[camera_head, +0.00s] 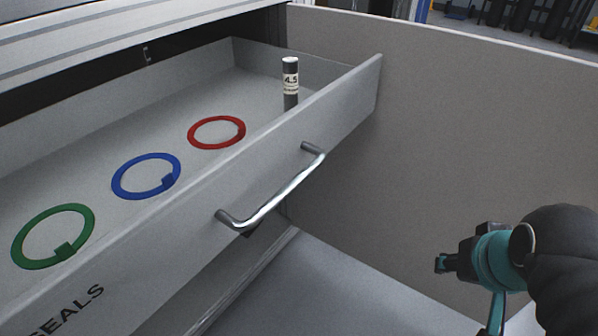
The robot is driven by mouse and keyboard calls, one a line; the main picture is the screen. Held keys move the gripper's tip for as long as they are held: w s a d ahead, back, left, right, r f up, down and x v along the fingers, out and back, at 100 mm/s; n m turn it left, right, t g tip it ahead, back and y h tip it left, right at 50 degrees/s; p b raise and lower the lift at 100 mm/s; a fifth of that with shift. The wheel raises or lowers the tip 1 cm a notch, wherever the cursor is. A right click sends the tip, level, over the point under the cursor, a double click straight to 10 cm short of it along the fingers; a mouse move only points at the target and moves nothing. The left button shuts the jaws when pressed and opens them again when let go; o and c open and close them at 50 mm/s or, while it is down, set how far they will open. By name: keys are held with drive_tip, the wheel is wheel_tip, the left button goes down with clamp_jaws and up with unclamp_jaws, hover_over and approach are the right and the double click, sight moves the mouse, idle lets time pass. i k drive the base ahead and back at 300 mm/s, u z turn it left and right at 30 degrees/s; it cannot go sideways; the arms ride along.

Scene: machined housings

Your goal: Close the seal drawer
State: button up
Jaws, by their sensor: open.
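The seal drawer (345,104) is a grey drawer, pulled out of its cabinet. Its front panel bears the word SEALS at the lower left. A metal bar handle (284,194) is fixed on the front. Inside lie a green ring (24,251), a blue ring (119,179) and a red ring (197,132), each with a small tab. A dark cylinder (290,68) with a white label reading 4.5 stands at the far end. My gripper (440,264) is at the lower right, apart from the handle and drawer. It is small in view and seems empty.
A grey panel (470,130) stands to the right behind the drawer and my gripper. A flat grey surface (310,285) lies below the drawer. The space between the handle and my gripper is clear. Shelving with dark objects is in the far background.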

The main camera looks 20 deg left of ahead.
sight(137, 255)
drive_tip(key=z, duration=1.9)
drive_tip(key=k, duration=0.15)
drive_tip(key=u, duration=1.55)
drive_tip(key=k, duration=0.6)
drive_tip(key=u, duration=0.9)
drive_tip(key=i, duration=0.25)
